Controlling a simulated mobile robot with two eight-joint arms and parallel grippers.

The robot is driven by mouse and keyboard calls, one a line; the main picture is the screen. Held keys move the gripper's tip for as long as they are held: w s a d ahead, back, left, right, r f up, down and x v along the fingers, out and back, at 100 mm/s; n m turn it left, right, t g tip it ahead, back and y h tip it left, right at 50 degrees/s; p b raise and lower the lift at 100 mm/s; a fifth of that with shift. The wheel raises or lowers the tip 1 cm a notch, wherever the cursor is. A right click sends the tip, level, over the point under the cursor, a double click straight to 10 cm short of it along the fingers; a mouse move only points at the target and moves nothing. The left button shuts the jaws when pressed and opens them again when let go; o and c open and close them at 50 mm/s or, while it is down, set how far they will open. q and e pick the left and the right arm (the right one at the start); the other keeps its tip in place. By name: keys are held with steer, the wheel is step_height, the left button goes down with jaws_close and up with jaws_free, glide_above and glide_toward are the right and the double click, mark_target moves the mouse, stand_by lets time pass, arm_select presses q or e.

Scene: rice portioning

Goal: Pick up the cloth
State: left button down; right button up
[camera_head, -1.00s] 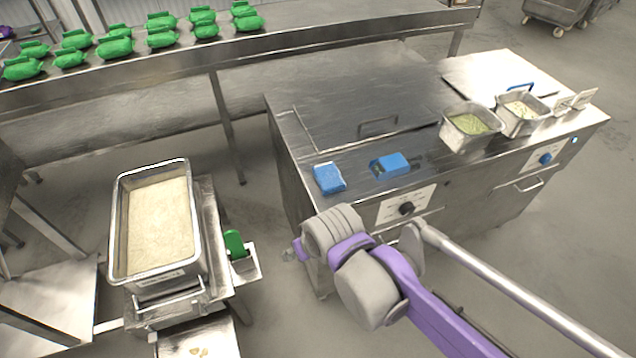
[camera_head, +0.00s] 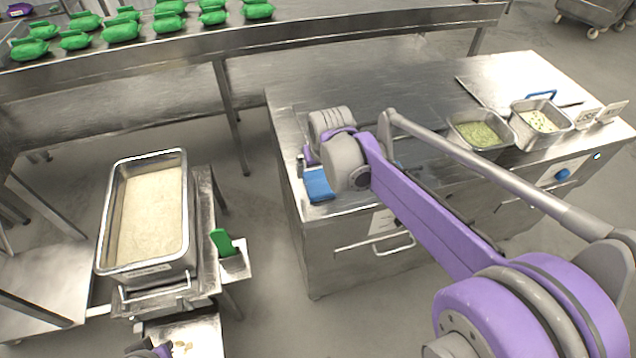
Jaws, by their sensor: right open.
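A blue cloth (camera_head: 319,186) lies at the front left corner of the steel counter, partly covered by my right arm. A second blue item seen earlier beside it is now hidden behind that arm. My right gripper (camera_head: 305,168) is open at the cloth's upper left. The wrist hides much of it, and I cannot tell whether it touches the cloth. A small grey and purple piece of my left arm (camera_head: 150,349) shows at the bottom edge; its jaws cannot be made out.
Metal pans of green food (camera_head: 479,134) and pale food (camera_head: 541,120) stand at the counter's right. A large rice pan (camera_head: 110,225) sits on a stand at left, beside a green-handled tool (camera_head: 222,242). Green packs (camera_head: 120,31) line the back table.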

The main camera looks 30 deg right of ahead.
mark_target(317, 177)
steer(key=x, duration=0.4)
steer(key=shift+d+f, duration=0.2)
steer(key=shift+f, duration=0.15)
steer(key=shift+f, duration=0.25)
stand_by(0.3)
steer(key=c, duration=1.1)
step_height(317, 177, up, 11)
steer(key=shift+f+p, duration=0.2)
steer(key=shift+p, duration=0.1)
